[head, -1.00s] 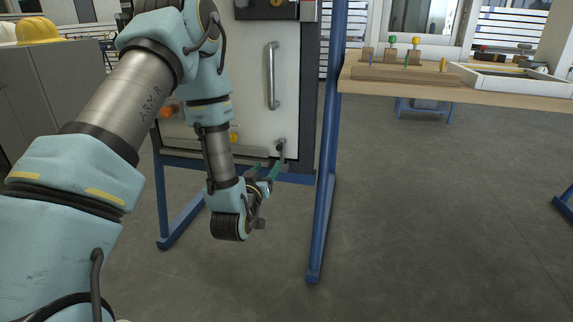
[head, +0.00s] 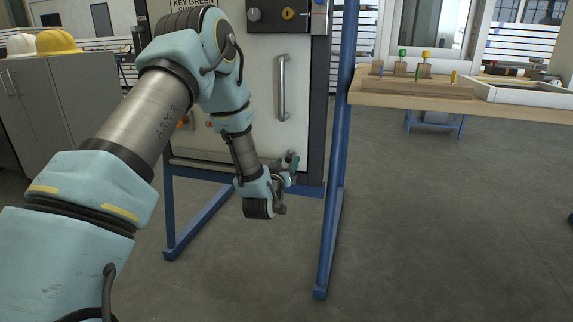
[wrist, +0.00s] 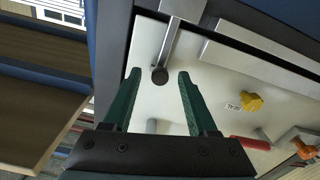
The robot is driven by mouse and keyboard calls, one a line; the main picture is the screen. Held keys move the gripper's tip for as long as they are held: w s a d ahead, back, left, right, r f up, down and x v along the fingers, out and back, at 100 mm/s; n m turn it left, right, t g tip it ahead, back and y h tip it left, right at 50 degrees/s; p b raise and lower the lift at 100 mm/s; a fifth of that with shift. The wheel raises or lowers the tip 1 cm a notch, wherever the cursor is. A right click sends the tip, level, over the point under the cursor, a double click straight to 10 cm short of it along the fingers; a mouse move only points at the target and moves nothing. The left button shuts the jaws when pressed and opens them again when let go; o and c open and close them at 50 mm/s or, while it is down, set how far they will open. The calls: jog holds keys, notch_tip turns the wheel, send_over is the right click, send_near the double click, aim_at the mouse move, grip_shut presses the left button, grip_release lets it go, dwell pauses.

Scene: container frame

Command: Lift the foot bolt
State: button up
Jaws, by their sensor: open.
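The foot bolt is low on the pale door. In the wrist view its grey metal bar (wrist: 172,45) ends in a dark round knob (wrist: 160,76). My gripper (wrist: 159,74) is open, with one green finger on each side of the knob. A gap shows between each finger and the knob, and I cannot tell whether the knob is fully within the jaws' depth. In the head view my gripper (head: 290,164) is at the door's lower right corner, and the fingers and wrist mostly hide the bolt.
The door has a vertical handle (head: 282,88) above. A yellow knob (wrist: 251,102), a red lever (wrist: 250,143) and an orange knob (wrist: 304,149) are on the door. A blue post (head: 334,200) stands right of the door, with a wooden bench (head: 400,101) beyond. The floor in front is clear.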

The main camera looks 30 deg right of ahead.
jog(key=shift+c, duration=0.4)
grip_shut()
dwell(0.9)
